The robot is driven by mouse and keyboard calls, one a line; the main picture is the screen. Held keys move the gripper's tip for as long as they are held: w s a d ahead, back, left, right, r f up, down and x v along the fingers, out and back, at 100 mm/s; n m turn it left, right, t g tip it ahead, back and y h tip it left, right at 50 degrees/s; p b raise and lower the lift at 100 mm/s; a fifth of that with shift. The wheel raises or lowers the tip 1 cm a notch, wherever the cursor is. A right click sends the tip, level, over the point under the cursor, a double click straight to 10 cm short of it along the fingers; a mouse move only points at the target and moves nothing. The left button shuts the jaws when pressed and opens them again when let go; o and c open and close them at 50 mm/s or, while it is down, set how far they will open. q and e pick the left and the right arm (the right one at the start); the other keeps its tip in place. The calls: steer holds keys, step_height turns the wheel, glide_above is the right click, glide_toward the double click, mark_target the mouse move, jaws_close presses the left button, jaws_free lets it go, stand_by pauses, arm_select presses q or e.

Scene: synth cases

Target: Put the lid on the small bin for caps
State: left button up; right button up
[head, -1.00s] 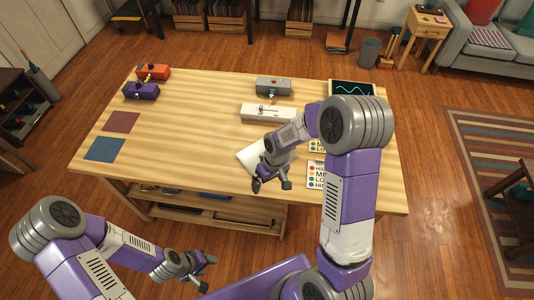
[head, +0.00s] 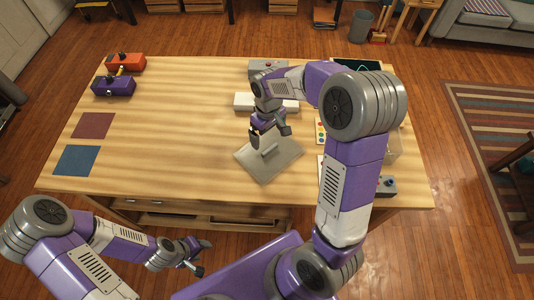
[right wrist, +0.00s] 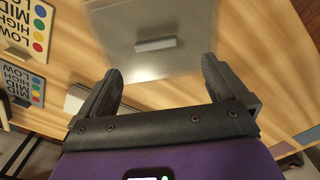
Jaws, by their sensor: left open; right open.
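The lid (head: 284,164) is a flat, grey, see-through square plate with a bar handle (head: 270,149). It lies on the table near the front edge, right of the middle. My right gripper (head: 269,137) is open and empty above it, close to the handle. In the right wrist view the lid (right wrist: 130,20) and its handle (right wrist: 155,44) show just beyond the open fingers (right wrist: 160,68). A clear box (head: 395,147), possibly the small bin, is mostly hidden behind my right arm; its contents cannot be told. My left gripper (head: 203,257) is open and empty, in front of the table.
Orange (head: 126,62) and purple (head: 113,86) boxes stand at the back left, above red (head: 93,125) and blue (head: 76,160) mats. A grey box (head: 262,68) and a white block (head: 245,101) are behind the lid. Label cards (right wrist: 24,80) lie beside it. The table's left middle is clear.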

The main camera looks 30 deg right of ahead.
mark_target(270, 149)
steer(key=shift+f+b, duration=0.4)
steer(key=shift+f, duration=0.45)
steer(key=f+b, duration=0.1)
steer(key=f, duration=0.1)
steer(key=f+b, duration=0.1)
steer(key=f, duration=0.1)
steer(key=f+b, duration=0.1)
steer(key=f, duration=0.2)
steer(key=shift+d, duration=0.4)
steer(key=shift+r, duration=0.1)
steer(key=shift+c, duration=0.3)
steer(key=c, duration=1)
steer(key=shift+r, duration=0.1)
steer(key=shift+c, duration=0.2)
